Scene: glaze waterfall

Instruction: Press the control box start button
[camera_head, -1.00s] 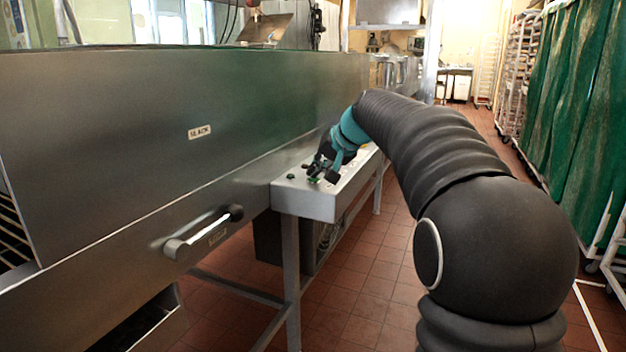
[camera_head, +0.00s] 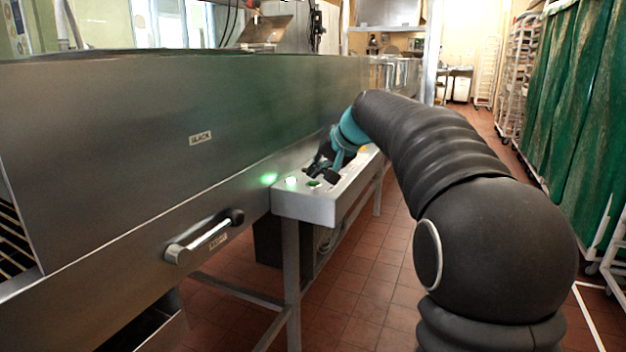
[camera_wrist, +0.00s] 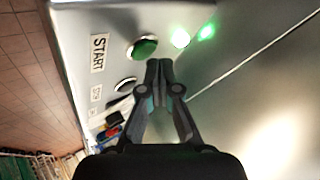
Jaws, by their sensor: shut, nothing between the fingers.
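The control box (camera_head: 305,206) is a pale metal panel on legs beside the big steel machine. Its round green start button (camera_wrist: 143,47) sits by the label START (camera_wrist: 98,53) in the wrist view; it also shows in the head view (camera_head: 313,183). A green lamp (camera_wrist: 180,38) near the button glows brightly, also in the head view (camera_head: 290,182). My gripper (camera_wrist: 158,68) is shut and empty, its fingertips just beside the green button in the picture. I cannot tell whether they touch the panel. The gripper (camera_head: 322,172) is over the box in the head view.
A dark button (camera_wrist: 125,84) and more controls lie along the panel. The steel machine wall (camera_head: 150,120) with a lever handle (camera_head: 203,238) stands at the left. Green curtained racks (camera_head: 560,120) line the right. The tiled aisle (camera_head: 375,290) has free floor.

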